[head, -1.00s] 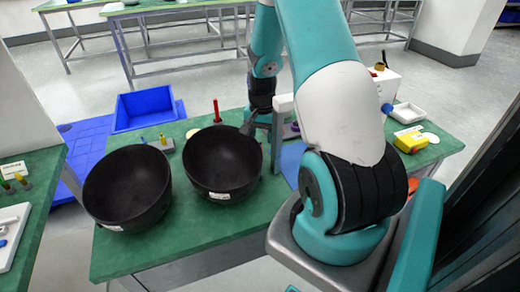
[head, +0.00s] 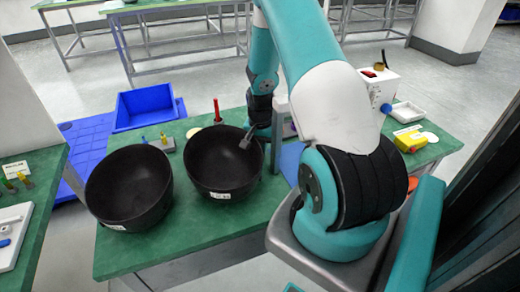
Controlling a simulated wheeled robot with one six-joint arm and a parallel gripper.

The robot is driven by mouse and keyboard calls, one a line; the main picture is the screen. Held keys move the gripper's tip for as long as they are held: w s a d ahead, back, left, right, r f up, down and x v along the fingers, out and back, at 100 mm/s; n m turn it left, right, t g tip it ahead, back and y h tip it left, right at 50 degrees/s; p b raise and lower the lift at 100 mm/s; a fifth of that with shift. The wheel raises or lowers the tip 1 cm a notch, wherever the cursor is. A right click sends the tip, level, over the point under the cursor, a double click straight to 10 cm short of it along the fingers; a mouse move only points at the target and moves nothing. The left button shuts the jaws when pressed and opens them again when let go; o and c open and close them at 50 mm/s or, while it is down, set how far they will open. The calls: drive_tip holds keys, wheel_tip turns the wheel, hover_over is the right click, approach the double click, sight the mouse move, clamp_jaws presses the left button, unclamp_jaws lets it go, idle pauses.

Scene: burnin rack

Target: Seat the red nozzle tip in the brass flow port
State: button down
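A slim red upright piece (head: 217,108) stands on the green table behind the right black bowl. It may be the red nozzle tip, but it is too small to be sure. I cannot make out a brass flow port. My gripper (head: 246,139) points down and left over the right rim of the right black bowl (head: 222,165). It is to the right of the red piece and apart from it. The fingers are too small to show whether they are open, and I see nothing held in them.
A second black bowl (head: 128,190) stands to the left. A small grey block with yellow and blue pegs (head: 164,144) sits behind the bowls. A blue bin (head: 147,106) is beyond the table. A white box (head: 378,88), white tray (head: 407,112) and yellow item (head: 409,138) are at right.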

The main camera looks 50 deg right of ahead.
drive_tip(key=shift+r, duration=0.15)
wheel_tip(320, 180, up, 20)
drive_tip(key=shift+b, duration=0.45)
